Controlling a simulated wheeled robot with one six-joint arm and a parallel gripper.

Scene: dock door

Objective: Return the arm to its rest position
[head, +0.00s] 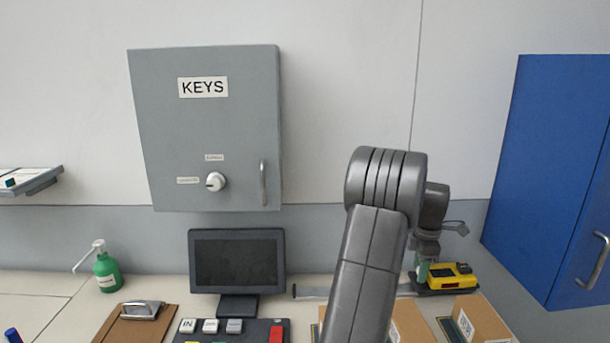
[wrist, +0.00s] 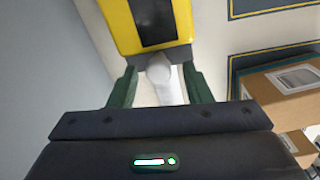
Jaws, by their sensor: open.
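My arm (head: 370,245) rises from the bottom of the head view and bends down at the right, over the back of the bench. My gripper (wrist: 160,92) is open, with its two green fingers apart in the wrist view. A pale, rounded piece (wrist: 163,78) shows between the fingers; I cannot tell whether they touch it. Just beyond the fingertips is a yellow device with a dark screen (wrist: 155,22). In the head view the yellow device (head: 450,278) lies on the bench beside my gripper, which is partly hidden behind my arm.
A grey key cabinet (head: 210,130) hangs on the wall, and a blue cabinet (head: 550,170) is at the right. Cardboard boxes (head: 475,320) are at the right front.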

